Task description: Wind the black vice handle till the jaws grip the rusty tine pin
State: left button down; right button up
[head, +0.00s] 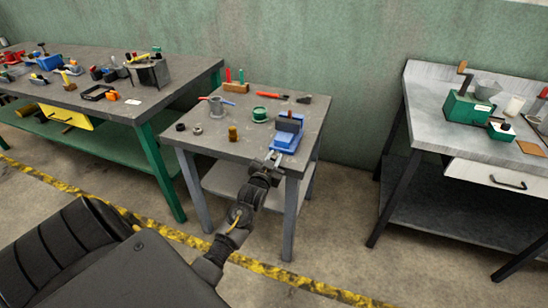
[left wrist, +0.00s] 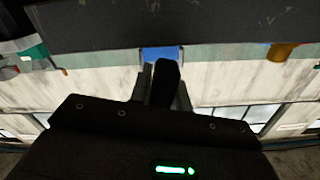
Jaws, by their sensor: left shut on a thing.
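The blue vice (head: 286,143) stands at the front right of the small grey table, with dark jaws (head: 289,122) on top. My left gripper (head: 273,158) is at the vice's near end, by the table's front edge. In the left wrist view, the left gripper (left wrist: 164,98) is shut on the black vice handle (left wrist: 166,80), a dark bar between its fingers. A bit of the blue vice (left wrist: 162,54) shows beyond it. I cannot make out the rusty tine pin or the gap between the jaws. My right gripper is not in view.
The small table (head: 210,147) also holds a brass cylinder (head: 233,133), a grey mug-like vessel (head: 216,107), a green round dish (head: 260,114) and an orange-handled tool (head: 272,95). Benches stand left and right, the right one with a green box (head: 468,108).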

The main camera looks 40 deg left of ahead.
pick_arm(q)
jog(key=c, duration=1.5)
grip_release()
jog(key=shift+c, duration=0.2)
jog(key=shift+o, duration=1.1)
jog(key=v, duration=1.1)
jog(key=shift+b, duration=0.45)
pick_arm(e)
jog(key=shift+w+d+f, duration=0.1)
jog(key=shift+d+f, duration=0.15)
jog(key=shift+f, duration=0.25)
pick_arm(q)
jog(key=shift+w, duration=0.1)
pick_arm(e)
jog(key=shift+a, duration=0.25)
